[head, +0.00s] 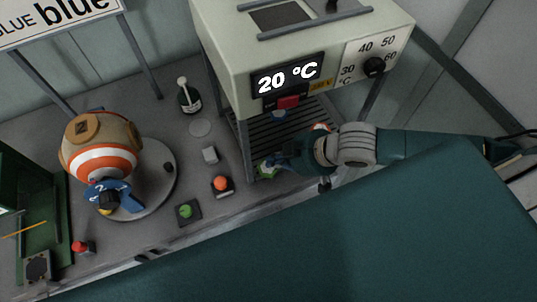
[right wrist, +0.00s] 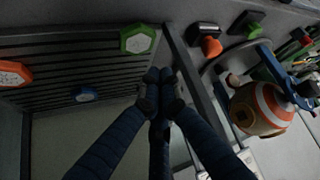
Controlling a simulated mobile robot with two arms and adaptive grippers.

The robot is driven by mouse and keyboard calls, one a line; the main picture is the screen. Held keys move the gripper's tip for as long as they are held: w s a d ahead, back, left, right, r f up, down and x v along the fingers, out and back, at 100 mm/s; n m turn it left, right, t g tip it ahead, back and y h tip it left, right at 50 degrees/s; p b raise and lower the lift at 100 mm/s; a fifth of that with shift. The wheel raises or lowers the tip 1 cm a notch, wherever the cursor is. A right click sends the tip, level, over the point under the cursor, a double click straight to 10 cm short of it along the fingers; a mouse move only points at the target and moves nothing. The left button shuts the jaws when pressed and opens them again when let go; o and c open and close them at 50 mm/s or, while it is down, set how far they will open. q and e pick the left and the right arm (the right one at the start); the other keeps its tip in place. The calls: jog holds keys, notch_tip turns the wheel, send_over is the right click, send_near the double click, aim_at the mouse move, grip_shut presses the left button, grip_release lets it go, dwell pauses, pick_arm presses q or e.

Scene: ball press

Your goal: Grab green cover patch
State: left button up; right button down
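The green cover patch (head: 266,168) lies at the front left corner of the slatted rack under the temperature box. It also shows in the right wrist view as a green-rimmed hexagon with a pale face (right wrist: 137,38). My right gripper (head: 279,162) is at the rack's front edge, close to the patch and partly over it in the head view. In the right wrist view its dark blue fingers (right wrist: 158,82) come together at the tips with nothing seen between them. The tips appear just beside the patch, apart from it. My left gripper is not in view.
An orange-red patch (right wrist: 12,73) and a blue patch (right wrist: 84,94) lie on the same rack (right wrist: 60,58). A post stands beside the green patch. The temperature box (head: 300,50) overhangs the rack. An orange button (head: 221,183), a green button (head: 185,211) and a striped ball (head: 100,158) stand left.

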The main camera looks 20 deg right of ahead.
aim_at(255, 170)
jog(key=shift+w+f, duration=0.2)
jog(key=shift+w, duration=0.1)
jog(key=p+x, duration=0.1)
jog(key=x, duration=0.7)
jog(key=shift+a+p, duration=0.2)
jog(key=shift+p, duration=0.1)
jog(key=shift+w+a+f, duration=0.1)
jog(key=shift+w+f, duration=0.2)
jog(key=shift+f, duration=0.2)
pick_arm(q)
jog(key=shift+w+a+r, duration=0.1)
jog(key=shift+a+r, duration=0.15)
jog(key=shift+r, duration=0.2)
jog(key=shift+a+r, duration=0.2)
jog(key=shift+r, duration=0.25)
pick_arm(e)
jog(key=shift+a, duration=0.1)
